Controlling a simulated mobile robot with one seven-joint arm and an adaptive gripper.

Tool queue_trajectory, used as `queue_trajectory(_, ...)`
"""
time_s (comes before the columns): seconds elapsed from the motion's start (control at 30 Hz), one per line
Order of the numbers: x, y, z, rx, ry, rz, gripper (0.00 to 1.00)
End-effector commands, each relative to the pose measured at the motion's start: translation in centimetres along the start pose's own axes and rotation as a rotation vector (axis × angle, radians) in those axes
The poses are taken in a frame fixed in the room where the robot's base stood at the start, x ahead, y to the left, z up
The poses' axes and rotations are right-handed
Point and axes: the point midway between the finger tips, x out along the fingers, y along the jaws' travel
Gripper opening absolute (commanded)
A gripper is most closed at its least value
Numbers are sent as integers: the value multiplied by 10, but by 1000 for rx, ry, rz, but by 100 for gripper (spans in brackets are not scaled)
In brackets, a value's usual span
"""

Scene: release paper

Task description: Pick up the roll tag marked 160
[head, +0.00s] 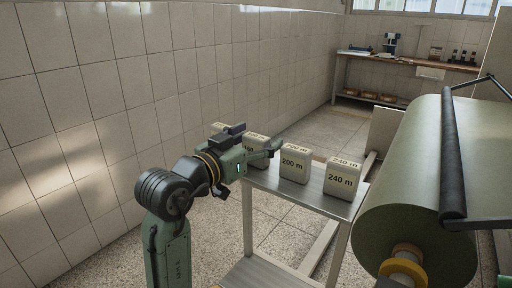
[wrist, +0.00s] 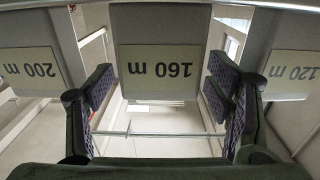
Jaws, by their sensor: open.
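The roll tag marked 160 (wrist: 160,30) is a pale block with a cream label, seen upside down in the wrist view. My gripper (wrist: 160,98) is open, its dark ridged pads on the left and right of this tag's label. I cannot tell whether either pad touches it. In the head view my gripper (head: 272,148) reaches over the small metal table, in front of a partly hidden tag (head: 256,138). The 200 m tag (head: 295,163) and the 240 m tag (head: 342,179) stand to its right.
The 120 m tag (wrist: 292,65) and the 200 m tag (wrist: 30,60) flank the gripper closely in the wrist view. The metal table (head: 318,200) has a bare front edge. A large green roll (head: 415,190) stands at right, and a tiled wall (head: 90,100) at left.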

Motion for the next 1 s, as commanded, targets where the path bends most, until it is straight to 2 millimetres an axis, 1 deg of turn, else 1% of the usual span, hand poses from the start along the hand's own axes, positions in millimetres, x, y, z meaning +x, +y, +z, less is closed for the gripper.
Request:
queue_trajectory(0.1,0,0,0,0,0,0,73)
queue_trajectory(0.87,-1,0,0,1,0,0,23)
queue_trajectory(0.9,-1,0,0,1,1,0,21)
queue_trajectory(1.0,-1,0,0,1,1,0,21)
